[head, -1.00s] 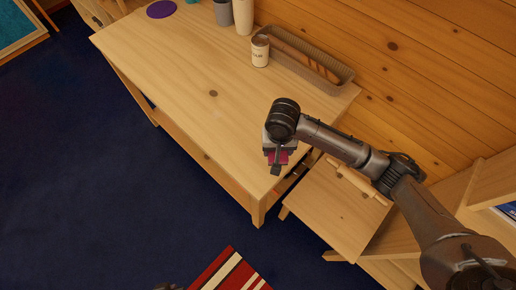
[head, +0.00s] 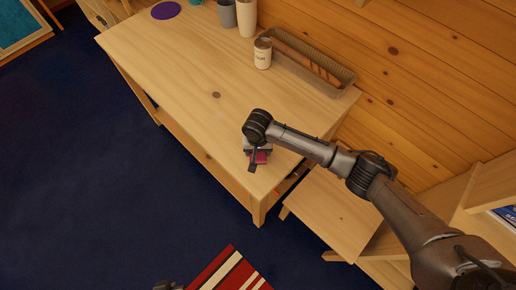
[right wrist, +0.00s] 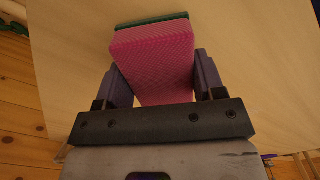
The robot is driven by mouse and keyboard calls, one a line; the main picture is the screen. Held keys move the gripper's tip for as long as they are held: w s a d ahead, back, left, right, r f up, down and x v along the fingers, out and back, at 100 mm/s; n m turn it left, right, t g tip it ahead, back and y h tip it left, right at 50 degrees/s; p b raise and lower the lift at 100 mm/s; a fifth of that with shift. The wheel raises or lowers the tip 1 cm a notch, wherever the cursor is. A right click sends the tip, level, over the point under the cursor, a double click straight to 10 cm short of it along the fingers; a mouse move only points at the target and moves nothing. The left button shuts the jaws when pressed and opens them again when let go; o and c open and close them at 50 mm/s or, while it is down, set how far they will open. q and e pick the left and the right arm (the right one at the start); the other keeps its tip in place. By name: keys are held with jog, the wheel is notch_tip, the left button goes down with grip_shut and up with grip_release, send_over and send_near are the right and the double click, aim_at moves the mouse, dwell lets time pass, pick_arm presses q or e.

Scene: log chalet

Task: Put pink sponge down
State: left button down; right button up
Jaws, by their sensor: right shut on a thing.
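The pink sponge (head: 262,157) is mostly hidden under my right gripper (head: 257,161) in the head view. In the right wrist view the sponge (right wrist: 155,65) shows a pink textured face and a dark green far edge. It sits between the two fingers of the right gripper (right wrist: 155,80), which is shut on it. The sponge is over the near right part of the wooden table (head: 190,75). I cannot tell whether it touches the tabletop. Only a small dark piece, seemingly of my left gripper (head: 168,286), shows at the bottom edge; its fingers are not clear.
A can (head: 263,54), a long basket (head: 300,62), a grey cup (head: 227,13), a pale cup (head: 246,16) and a purple disc (head: 166,10) stand along the table's back. The table's middle and front are clear. A lower wooden surface (head: 330,210) adjoins at right.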

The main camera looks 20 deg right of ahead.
jog(key=shift+f, duration=0.25)
jog(key=o, duration=0.9)
jog(key=shift+r, duration=0.1)
jog(key=shift+r+b, duration=0.7)
jog(key=shift+r, duration=5.35)
